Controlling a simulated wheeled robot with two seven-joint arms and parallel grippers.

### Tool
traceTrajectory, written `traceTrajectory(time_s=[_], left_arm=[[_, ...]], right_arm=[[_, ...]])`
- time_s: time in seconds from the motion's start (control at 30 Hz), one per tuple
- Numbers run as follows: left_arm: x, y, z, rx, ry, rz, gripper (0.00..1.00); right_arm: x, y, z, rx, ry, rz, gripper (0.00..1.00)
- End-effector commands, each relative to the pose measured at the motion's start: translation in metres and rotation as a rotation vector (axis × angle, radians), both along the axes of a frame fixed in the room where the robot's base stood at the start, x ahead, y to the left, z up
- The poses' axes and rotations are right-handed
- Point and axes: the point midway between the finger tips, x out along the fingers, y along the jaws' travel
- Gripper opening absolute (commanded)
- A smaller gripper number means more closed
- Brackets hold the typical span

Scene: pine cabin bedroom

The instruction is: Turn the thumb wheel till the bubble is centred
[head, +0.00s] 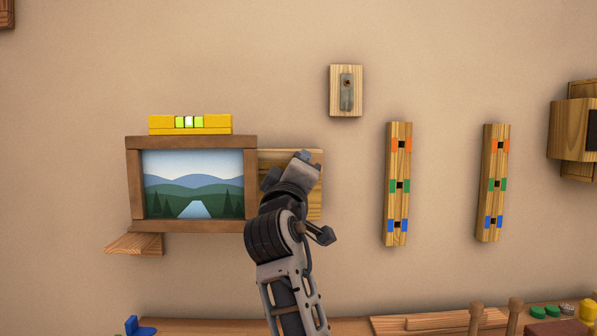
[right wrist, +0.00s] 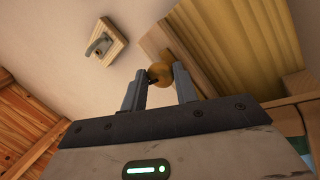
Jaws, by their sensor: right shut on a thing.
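The picture frame (head: 135,180) hangs on the wall with a landscape in it. A yellow spirit level (head: 161,125) lies along its top edge. The pale bubble (head: 188,122) in the green vial looks near the middle; its exact offset is too small to tell. A wooden board (head: 314,204) shows at the frame's right side, partly behind my right gripper (head: 303,160). In the right wrist view my right gripper (right wrist: 159,85) is shut on the round brass-coloured thumb wheel (right wrist: 160,71). The wheel is hidden in the head view. My left gripper is in neither view.
A wooden plate with a metal hook (head: 346,90) is on the wall above right. Two upright wooden strips with coloured marks (head: 399,160) hang further right. A small shelf (head: 135,244) is below the frame. A bench top (head: 190,327) with several small items runs along the bottom.

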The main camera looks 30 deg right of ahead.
Motion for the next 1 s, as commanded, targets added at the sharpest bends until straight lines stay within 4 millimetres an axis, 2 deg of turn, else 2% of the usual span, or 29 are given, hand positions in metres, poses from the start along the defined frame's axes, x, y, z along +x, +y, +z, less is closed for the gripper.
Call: traceTrajectory(time_s=[0.37,0.4,0.43,0.47,0.8,1.0], left_arm=[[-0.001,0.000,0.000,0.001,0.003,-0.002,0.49],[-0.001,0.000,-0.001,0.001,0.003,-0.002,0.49],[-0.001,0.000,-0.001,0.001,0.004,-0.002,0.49],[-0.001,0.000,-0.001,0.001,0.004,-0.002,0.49],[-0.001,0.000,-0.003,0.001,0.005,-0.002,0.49],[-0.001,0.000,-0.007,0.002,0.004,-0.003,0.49]], right_arm=[[-0.001,0.000,0.004,0.000,-0.008,0.000,0.07],[-0.001,0.000,0.004,-0.002,-0.008,-0.001,0.38],[-0.001,0.000,0.004,-0.001,-0.007,0.000,0.46],[-0.001,0.000,0.003,-0.001,-0.007,0.000,0.50],[-0.002,0.002,0.000,0.001,-0.004,0.001,0.50],[-0.022,0.021,-0.012,0.003,-0.004,0.004,0.50]])
